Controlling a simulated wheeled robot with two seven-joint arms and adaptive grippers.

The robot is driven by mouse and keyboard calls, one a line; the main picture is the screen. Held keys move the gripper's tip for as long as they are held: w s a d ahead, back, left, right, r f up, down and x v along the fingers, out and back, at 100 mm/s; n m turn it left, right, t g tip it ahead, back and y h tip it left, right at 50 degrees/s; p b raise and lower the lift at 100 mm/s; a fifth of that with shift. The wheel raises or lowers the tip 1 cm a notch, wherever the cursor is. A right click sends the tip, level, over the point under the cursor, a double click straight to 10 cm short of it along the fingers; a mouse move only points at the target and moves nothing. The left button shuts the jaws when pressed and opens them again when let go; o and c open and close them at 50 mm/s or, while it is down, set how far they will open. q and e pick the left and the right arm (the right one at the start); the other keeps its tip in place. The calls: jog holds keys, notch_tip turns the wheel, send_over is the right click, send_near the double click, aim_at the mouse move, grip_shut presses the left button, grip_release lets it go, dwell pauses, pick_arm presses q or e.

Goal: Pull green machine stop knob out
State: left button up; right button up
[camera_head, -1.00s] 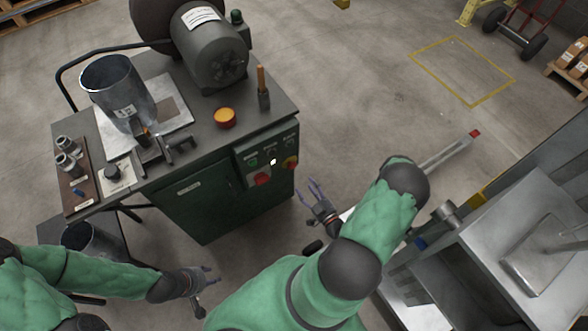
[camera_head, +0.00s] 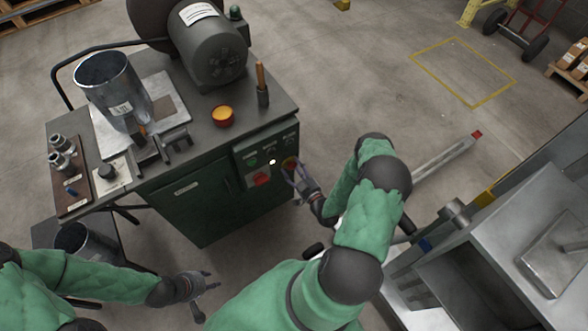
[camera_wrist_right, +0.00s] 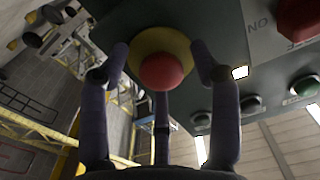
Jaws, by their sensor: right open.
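The green machine (camera_head: 190,208) has a control panel on its front right. The stop knob is red on a yellow base; in the right wrist view the red knob (camera_wrist_right: 162,71) is near the top centre. In the head view the knob (camera_head: 289,162) is partly covered by my right fingers. My right gripper (camera_head: 294,172) is open at the panel. In the wrist view its fingers (camera_wrist_right: 160,62) are spread around the knob, with gaps at the sides; contact is not visible. My left gripper (camera_head: 207,288) is open and empty, low and away from the machine.
The panel also carries a red switch (camera_head: 261,179), a green button (camera_head: 252,162) and a lit white light (camera_head: 272,162). An orange-topped container (camera_head: 222,116) and a metal cylinder (camera_head: 108,88) stand on the machine top. A metal machine (camera_head: 500,225) stands at right.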

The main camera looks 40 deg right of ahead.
grip_shut()
jog(key=shift+s+a+f, duration=0.15)
jog(key=shift+s+a, duration=0.05)
jog(key=shift+s, duration=0.5)
grip_release()
jog(key=shift+d, duration=0.1)
jog(key=s+a, duration=0.1)
jog(key=s, duration=1.1)
jog(key=shift+a, duration=0.2)
